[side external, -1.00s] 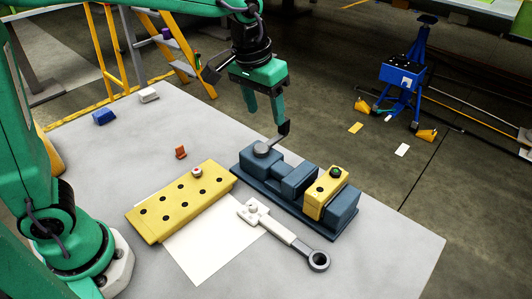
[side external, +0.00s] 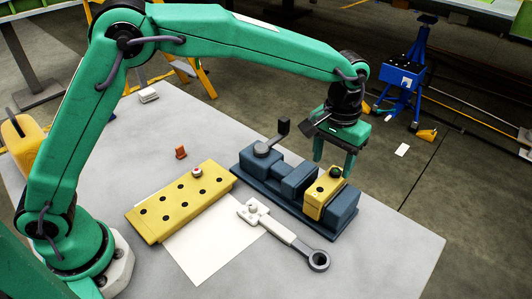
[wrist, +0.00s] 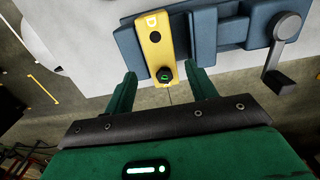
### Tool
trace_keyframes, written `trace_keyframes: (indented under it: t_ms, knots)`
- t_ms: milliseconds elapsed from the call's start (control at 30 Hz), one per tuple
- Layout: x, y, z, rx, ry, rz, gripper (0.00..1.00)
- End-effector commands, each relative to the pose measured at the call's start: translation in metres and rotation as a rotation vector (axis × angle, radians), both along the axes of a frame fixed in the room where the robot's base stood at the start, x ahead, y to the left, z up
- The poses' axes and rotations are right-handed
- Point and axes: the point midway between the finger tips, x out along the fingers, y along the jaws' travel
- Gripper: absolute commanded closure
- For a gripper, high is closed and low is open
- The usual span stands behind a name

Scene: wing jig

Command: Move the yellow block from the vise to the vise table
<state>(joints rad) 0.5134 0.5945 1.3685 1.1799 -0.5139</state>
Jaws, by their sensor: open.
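My gripper (side external: 335,168) is above and behind the block's far end, fingers pointing down. In the wrist view my gripper (wrist: 160,88) is open, with nothing between its fingers. The grey vise table (side external: 392,240) is bare to the right of the vise.
A yellow plate with holes (side external: 180,203) lies left of the vise, partly over a white sheet (side external: 212,250). A grey wrench-like tool (side external: 290,238) lies in front of the vise.

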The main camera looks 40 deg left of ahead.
Motion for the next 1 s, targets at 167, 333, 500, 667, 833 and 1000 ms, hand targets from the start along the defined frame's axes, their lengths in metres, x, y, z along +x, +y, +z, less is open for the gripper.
trace_keyframes:
  t_ms: [167,333,500,667,833,1000]
  knots:
    - [0.000,0.000,-0.004,0.000,0.001,0.000,0.44]
    - [0.000,0.001,-0.018,0.001,0.001,0.000,0.44]
    - [0.000,0.001,-0.038,0.000,0.001,-0.001,0.44]
    - [0.000,0.001,-0.053,0.000,0.001,-0.001,0.44]
    - [0.000,0.001,-0.060,0.000,-0.001,-0.001,0.44]
    - [0.000,0.001,-0.060,-0.001,-0.001,-0.001,0.44]
